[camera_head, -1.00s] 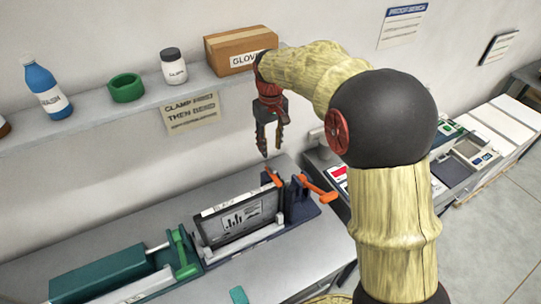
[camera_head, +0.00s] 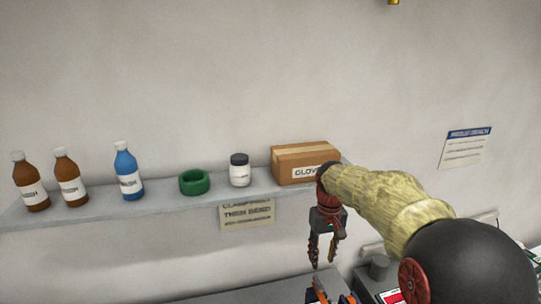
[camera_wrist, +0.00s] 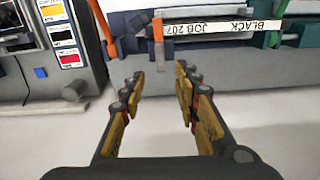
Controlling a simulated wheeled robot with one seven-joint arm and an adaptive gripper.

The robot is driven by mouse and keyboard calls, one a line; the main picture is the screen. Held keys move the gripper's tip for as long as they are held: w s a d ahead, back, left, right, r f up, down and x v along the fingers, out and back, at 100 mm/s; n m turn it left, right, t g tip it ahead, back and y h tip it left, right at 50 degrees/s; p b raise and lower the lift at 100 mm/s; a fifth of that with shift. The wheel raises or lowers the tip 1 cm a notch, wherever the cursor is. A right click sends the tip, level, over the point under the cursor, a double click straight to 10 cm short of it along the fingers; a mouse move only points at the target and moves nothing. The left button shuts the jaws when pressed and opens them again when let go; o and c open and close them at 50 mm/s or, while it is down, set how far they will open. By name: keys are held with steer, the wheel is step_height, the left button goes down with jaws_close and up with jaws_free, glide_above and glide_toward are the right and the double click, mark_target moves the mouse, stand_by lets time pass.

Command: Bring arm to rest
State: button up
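My gripper (camera_head: 323,250) hangs pointing down in the head view, in front of the wall and just below the right end of the shelf. In the wrist view my gripper (camera_wrist: 160,95) shows two fingers spread apart with nothing between them. Beyond the fingertips is the bench with a clamp fixture (camera_wrist: 210,55), which bears a strip labelled "BLACK JOB 207" and an orange lever (camera_wrist: 158,40). In the head view only the top of the orange and dark clamp parts (camera_head: 320,290) shows at the bottom edge.
A wall shelf (camera_head: 90,208) holds brown bottles (camera_head: 70,180), a blue bottle (camera_head: 128,172), a green ring (camera_head: 194,182), a white jar (camera_head: 240,172) and a gloves box (camera_head: 300,160). A machine with colour labels (camera_wrist: 50,45) stands at left in the wrist view.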

steer(key=s+f+t+b, duration=0.1)
steer(key=s+f+b, duration=0.3)
steer(key=s+b, duration=0.3)
steer(key=s+f+m+t+b, duration=0.1)
steer(key=s+f+b, duration=0.4)
steer(key=s, duration=0.8)
steer(key=s+f+t+b, duration=0.3)
steer(key=s+f+b, duration=0.2)
steer(key=s+b, duration=0.5)
steer(key=shift+s+f+m, duration=0.2)
steer(key=shift+f+m, duration=0.05)
steer(key=shift+m, duration=0.15)
